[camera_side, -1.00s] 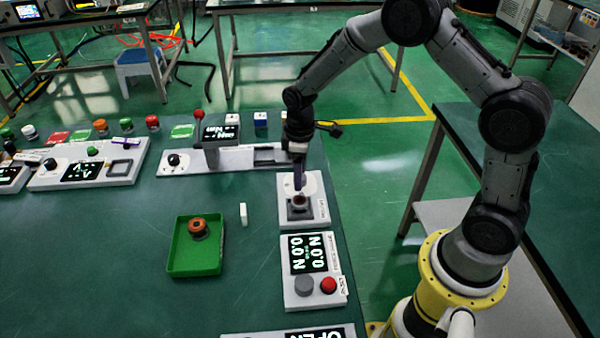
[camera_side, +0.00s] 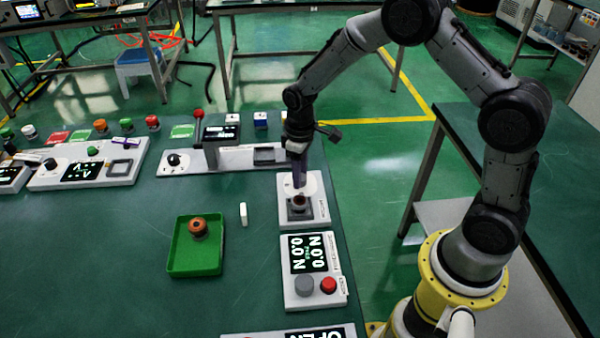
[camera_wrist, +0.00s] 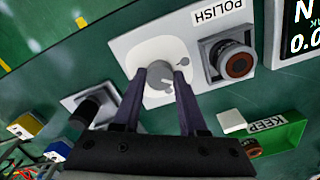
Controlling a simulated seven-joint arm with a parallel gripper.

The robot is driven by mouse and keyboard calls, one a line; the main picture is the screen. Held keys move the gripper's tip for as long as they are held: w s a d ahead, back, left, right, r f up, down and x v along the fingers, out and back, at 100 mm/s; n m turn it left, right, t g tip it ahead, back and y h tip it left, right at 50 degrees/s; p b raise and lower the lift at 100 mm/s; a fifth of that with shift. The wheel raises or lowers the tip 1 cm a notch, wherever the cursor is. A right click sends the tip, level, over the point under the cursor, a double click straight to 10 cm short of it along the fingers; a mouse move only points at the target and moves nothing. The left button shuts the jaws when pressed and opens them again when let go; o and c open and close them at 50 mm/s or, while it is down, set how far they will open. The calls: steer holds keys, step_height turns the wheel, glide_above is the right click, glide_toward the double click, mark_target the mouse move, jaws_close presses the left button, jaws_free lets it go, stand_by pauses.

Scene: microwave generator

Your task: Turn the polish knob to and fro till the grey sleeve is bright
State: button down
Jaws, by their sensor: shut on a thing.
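The polish station (camera_side: 316,211) is a white plate labelled POLISH, also in the wrist view (camera_wrist: 140,42). Its grey knob (camera_wrist: 160,88) stands on a pale round disc, between the two fingers of my gripper (camera_wrist: 163,76). My gripper (camera_side: 299,184) points down over the station in the side view and is shut on the knob, which the fingers mostly hide there. Beside the knob, a round sleeve (camera_wrist: 233,61) sits in a square grey holder (camera_wrist: 212,48). The sleeve looks dark grey with a brown-orange inside; its brightness is hard to judge.
A panel with a screen reading 0.0 N (camera_side: 309,253) and a red button (camera_side: 328,285) adjoins the station. A green tray (camera_side: 195,268) holds a brown-orange ring piece (camera_side: 197,226). A small white block (camera_side: 243,214) stands near it. A long white panel (camera_side: 230,160) lies behind.

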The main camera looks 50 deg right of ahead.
steer(key=m, duration=0.5)
steer(key=shift+m, duration=0.3)
steer(key=shift+r+m, duration=0.1)
steer(key=shift+m, duration=2.1)
steer(key=shift+c, duration=2.2)
jaws_free()
step_height(320, 180, up, 14)
